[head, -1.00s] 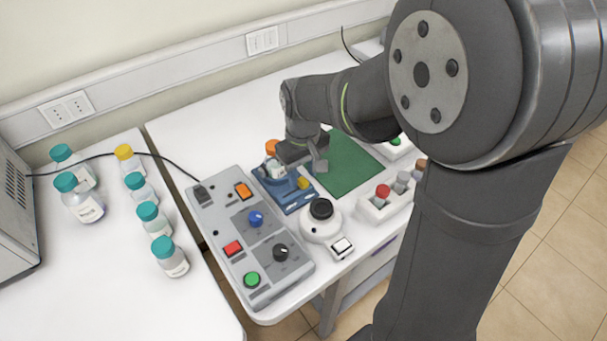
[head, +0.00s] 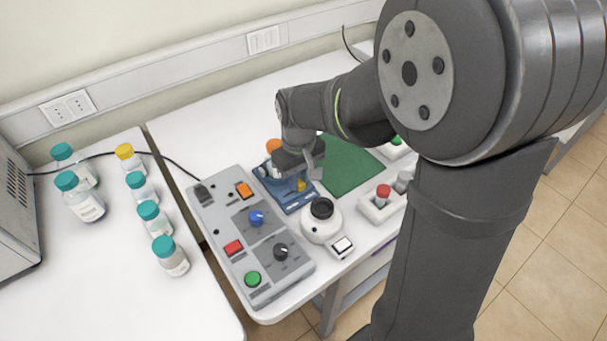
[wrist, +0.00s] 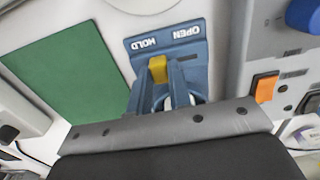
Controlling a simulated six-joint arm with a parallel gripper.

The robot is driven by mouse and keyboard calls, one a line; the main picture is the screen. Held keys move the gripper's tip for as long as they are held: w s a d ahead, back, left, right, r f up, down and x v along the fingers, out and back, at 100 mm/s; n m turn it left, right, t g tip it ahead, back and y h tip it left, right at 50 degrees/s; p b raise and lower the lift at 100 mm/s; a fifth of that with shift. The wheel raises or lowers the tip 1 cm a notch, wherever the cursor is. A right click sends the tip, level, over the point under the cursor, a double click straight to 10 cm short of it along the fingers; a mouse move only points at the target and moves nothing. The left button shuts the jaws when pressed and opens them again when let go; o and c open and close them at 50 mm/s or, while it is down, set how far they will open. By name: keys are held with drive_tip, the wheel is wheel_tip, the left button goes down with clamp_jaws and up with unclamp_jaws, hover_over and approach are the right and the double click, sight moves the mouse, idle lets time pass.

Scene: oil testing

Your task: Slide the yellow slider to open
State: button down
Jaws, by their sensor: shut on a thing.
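The yellow slider (head: 301,185) is on the blue fixture (head: 292,205), which stands on the white table. In the wrist view the yellow slider (wrist: 157,68) shows below upside-down white labels OPEN and HOLD on the blue fixture (wrist: 197,47). It sits nearer the HOLD label, on the left there. My gripper (head: 303,176) is down at the fixture, shut on the yellow slider. In the wrist view my gripper (wrist: 160,78) covers the slider's lower part, and its exact contact is partly hidden.
A grey control box (head: 232,207) with buttons and knobs stands left of the fixture. A white round device with a black knob (head: 321,210) is close in front. A green mat (head: 348,165) lies to the right. Bottles stand on the left table.

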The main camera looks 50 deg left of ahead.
sight(287, 195)
drive_tip(key=shift+s, duration=2)
drive_tip(key=c, duration=1.3)
unclamp_jaws()
drive_tip(key=shift+s, duration=0.1)
drive_tip(key=shift+r, duration=0.1)
wheel_tip(287, 195, up, 17)
drive_tip(key=shift+r, duration=0.15)
wheel_tip(287, 195, down, 18)
drive_tip(key=shift+r, duration=0.25)
drive_tip(key=shift+w, duration=0.25)
